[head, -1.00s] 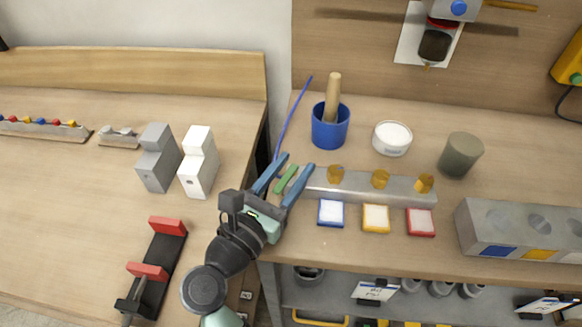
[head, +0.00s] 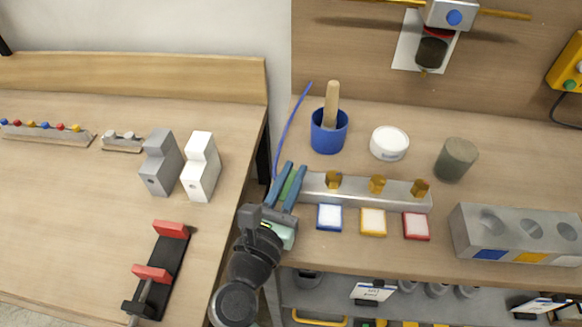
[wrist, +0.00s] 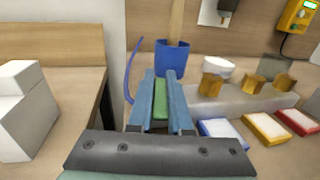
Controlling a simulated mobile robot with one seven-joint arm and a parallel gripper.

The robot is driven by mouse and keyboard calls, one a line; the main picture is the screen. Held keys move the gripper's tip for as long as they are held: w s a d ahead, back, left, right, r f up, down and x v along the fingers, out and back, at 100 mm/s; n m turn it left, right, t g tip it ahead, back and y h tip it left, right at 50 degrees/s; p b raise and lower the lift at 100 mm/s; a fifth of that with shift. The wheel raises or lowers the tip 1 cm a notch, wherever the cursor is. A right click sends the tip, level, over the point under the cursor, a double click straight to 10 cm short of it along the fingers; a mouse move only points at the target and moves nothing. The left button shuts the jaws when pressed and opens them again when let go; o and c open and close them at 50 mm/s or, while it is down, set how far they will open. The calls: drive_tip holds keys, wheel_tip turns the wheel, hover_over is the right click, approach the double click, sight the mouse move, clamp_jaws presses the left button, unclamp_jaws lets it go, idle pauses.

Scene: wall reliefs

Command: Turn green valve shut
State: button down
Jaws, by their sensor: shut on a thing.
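The green valve handle (wrist: 160,100) is a flat green bar at the left end of a grey manifold block (head: 400,193). My gripper (head: 289,182) has its two blue fingers on either side of this bar, shut on it. In the wrist view my gripper (wrist: 160,95) shows the bar lying lengthwise between the fingers. A blue tube (head: 293,128) runs up from behind the fingers. The valve's body under the handle is hidden by my gripper.
Brass fittings (head: 377,184) stand on the block. Blue, yellow and red-edged pads lie in front. A blue cup (head: 328,132) with a wooden handle, a white tub (head: 389,143) and a grey cylinder (head: 455,160) stand behind. A gap separates the left table.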

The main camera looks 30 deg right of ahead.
drive_tip(key=shift+s+d+r+n+t+y+p, duration=0.1)
drive_tip(key=shift+d+r+n+t+y+p, duration=0.05)
drive_tip(key=shift+n+t+y+p, duration=0.85)
drive_tip(key=shift+y+p, duration=0.3)
drive_tip(key=shift+y, duration=0.2)
drive_tip(key=shift+f+n, duration=0.2)
drive_tip(key=shift+n, duration=0.1)
drive_tip(key=c, duration=0.8)
unclamp_jaws()
drive_tip(key=shift+c, duration=0.2)
